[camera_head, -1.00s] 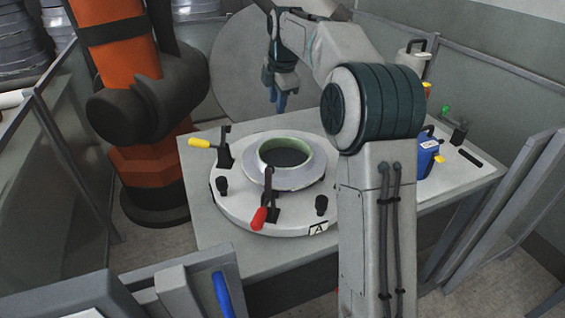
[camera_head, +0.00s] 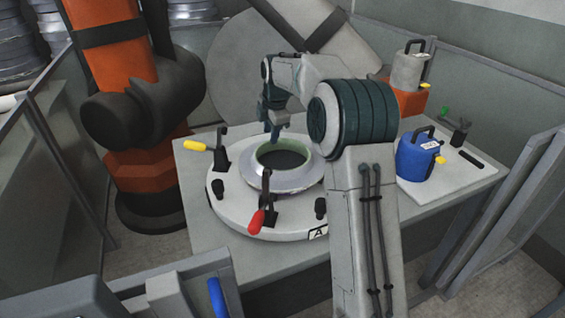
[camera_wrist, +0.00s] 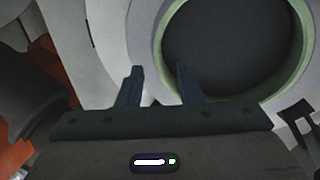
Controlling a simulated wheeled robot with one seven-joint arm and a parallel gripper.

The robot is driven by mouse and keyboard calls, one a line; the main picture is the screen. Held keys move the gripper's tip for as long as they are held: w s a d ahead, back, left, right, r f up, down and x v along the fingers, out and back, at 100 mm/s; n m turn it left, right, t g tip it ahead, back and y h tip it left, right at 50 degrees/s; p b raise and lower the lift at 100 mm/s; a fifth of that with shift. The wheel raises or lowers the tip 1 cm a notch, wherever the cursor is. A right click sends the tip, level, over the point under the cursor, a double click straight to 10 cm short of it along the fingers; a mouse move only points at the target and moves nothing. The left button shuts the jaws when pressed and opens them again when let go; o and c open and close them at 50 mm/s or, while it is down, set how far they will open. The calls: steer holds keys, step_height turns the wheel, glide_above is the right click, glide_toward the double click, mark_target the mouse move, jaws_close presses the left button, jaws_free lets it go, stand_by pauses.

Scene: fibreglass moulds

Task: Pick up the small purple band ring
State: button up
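I cannot make out a small purple band ring in either view. My gripper (camera_head: 274,138) is above the back of the round mould (camera_head: 284,183) in the head view, pointing down. In the wrist view its two dark fingers (camera_wrist: 159,78) stand apart with nothing between them. Beyond the fingers lies the mould's pale green inner rim (camera_wrist: 160,45) around a dark round opening (camera_wrist: 232,40).
The mould sits on a grey table (camera_head: 200,236). A blue jug (camera_head: 415,158) is at the right. An orange robot arm (camera_head: 118,68) stands left.

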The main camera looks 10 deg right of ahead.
steer(key=x, duration=0.4)
steer(key=shift+w, duration=0.1)
steer(key=shift+r, duration=0.1)
jaws_close()
